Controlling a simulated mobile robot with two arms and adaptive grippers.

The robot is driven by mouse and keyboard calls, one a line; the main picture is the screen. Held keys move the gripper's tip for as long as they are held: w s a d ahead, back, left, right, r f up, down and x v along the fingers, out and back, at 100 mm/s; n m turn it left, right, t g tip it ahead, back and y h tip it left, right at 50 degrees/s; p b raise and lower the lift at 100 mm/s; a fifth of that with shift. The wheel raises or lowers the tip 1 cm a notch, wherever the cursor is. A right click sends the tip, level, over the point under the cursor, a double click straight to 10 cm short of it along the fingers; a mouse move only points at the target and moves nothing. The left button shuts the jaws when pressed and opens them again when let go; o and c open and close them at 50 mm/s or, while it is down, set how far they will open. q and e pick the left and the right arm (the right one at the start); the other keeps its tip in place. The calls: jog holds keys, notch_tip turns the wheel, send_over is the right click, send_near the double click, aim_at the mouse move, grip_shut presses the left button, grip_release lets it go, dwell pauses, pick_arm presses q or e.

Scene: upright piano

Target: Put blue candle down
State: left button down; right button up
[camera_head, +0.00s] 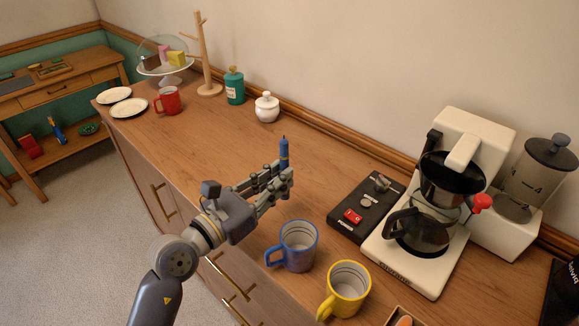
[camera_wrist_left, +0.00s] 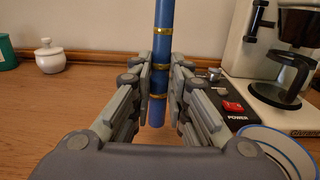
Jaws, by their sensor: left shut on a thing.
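The blue candle (camera_head: 284,151) stands upright between the fingers of my left gripper (camera_head: 274,184), which is shut on it. In the left wrist view the blue candle (camera_wrist_left: 161,50) shows gold bands and runs vertically between both fingers of my left gripper (camera_wrist_left: 160,90). Its lower end shows just below the fingers, over the wooden counter (camera_head: 190,140). I cannot tell whether that end touches the counter. My right gripper is in neither view.
A blue mug (camera_head: 297,247) and a yellow mug (camera_head: 345,289) stand near the front edge. A black switch panel (camera_head: 352,203) and coffee maker (camera_head: 448,190) stand to the right. A white lidded jar (camera_head: 267,107) stands behind. The counter left of the gripper is clear.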

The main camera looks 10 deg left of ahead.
pick_arm(q)
jog(key=shift+w+d+f+b, duration=0.15)
jog(key=shift+w+f, duration=0.6)
jog(key=shift+w, duration=0.85)
jog(key=shift+w+d+f+b, duration=0.15)
jog(key=shift+w+f, duration=0.55)
jog(key=shift+w, duration=0.95)
jog(key=shift+w+d+f+b, duration=0.15)
jog(key=shift+w+f, duration=0.6)
jog(key=shift+w, duration=0.85)
jog(key=c, duration=1.5)
grip_release()
jog(key=shift+f, duration=0.1)
jog(key=shift+c, duration=0.2)
